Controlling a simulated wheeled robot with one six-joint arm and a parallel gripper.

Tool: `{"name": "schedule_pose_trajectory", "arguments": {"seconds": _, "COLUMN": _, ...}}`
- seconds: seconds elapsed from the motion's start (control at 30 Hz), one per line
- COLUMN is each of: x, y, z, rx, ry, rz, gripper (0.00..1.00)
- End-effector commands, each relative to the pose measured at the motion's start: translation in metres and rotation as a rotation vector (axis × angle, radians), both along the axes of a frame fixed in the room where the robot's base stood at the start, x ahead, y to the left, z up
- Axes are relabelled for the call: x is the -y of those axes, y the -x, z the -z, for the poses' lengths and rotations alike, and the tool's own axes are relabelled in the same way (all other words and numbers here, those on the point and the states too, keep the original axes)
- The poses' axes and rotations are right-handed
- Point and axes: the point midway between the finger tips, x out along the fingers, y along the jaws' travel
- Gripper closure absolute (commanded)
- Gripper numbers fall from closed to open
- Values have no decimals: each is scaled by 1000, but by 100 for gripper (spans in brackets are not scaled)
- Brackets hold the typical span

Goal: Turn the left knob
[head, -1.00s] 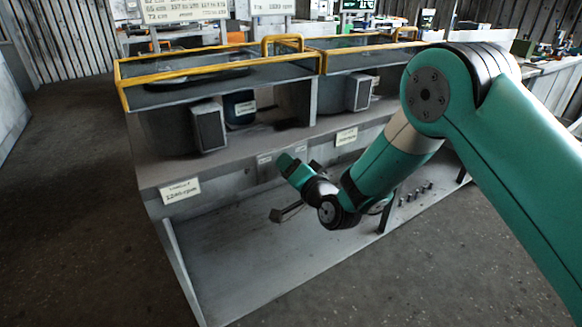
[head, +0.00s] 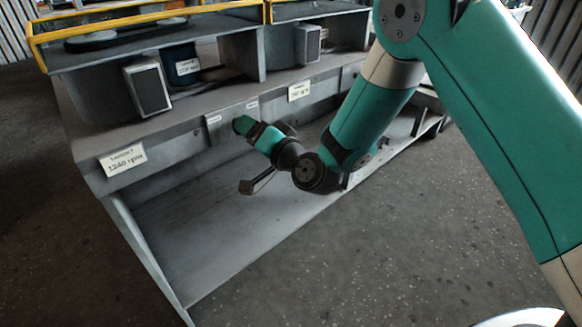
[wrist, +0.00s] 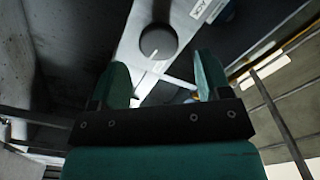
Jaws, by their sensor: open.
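A round dark knob (wrist: 158,41) with a white pointer line shows in the wrist view on a light grey panel strip (wrist: 140,68). My gripper (wrist: 160,77) is open and empty, its two teal fingers standing apart to either side below the knob. The knob lies just past the fingertips, roughly centred between them; contact is not visible. In the head view my gripper (head: 243,125) is close to the front control panel (head: 216,128) of the left station. There the gripper hides the knob.
A card reading TARGET 1240 rpm (head: 122,160) is on the bench front (head: 180,150) at left. A grey louvred box (head: 147,88) and a dark blue cylinder (head: 182,66) stand above, under a yellow-edged frame (head: 150,22). Open floor (head: 400,250) lies in front.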

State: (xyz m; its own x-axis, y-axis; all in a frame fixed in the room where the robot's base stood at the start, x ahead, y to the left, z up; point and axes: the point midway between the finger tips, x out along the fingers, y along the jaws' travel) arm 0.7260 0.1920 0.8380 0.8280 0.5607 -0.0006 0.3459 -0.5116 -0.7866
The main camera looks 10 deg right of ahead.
Motion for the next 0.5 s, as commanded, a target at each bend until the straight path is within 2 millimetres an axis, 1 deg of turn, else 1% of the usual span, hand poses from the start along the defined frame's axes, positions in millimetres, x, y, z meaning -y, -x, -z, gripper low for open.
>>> {"name": "schedule_pose_trajectory", "arguments": {"seconds": 0.03, "x": 7, "y": 7, "z": 10, "rx": 0, "ry": -2, "rz": 4, "gripper": 29}}
{"name": "schedule_pose_trajectory", "arguments": {"seconds": 0.5, "x": 51, "y": 72, "z": 8, "rx": 4, "ry": -1, "rz": 5, "gripper": 29}}
